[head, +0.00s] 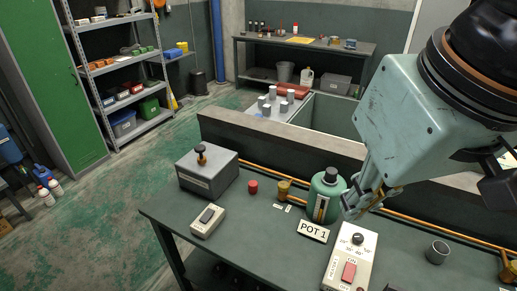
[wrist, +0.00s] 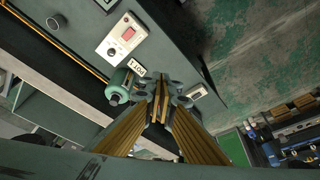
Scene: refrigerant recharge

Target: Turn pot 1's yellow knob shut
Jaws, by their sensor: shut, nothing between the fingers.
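Pot 1 is a green canister (head: 326,193) with a black cap and a gauge-like strip on its front, upright on the dark bench behind the "POT 1" sign (head: 313,231). The canister (wrist: 119,88) and the sign (wrist: 137,70) also show in the wrist view. A brass-yellow knob-like fitting (head: 283,190) stands left of the canister by the orange pipe; I cannot tell for certain that it is pot 1's knob. My gripper (head: 357,207) is shut and empty, just right of the canister in the head view. In the wrist view its fingers (wrist: 160,110) meet beside the canister.
A white control box (head: 350,258) with a dial and red switch stands in front. A grey box (head: 207,172) with a black-topped knob, a small switch box (head: 207,221) and a red cap (head: 253,187) are left. A grey cup (head: 437,251) stands right. A low wall (head: 290,150) runs behind.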

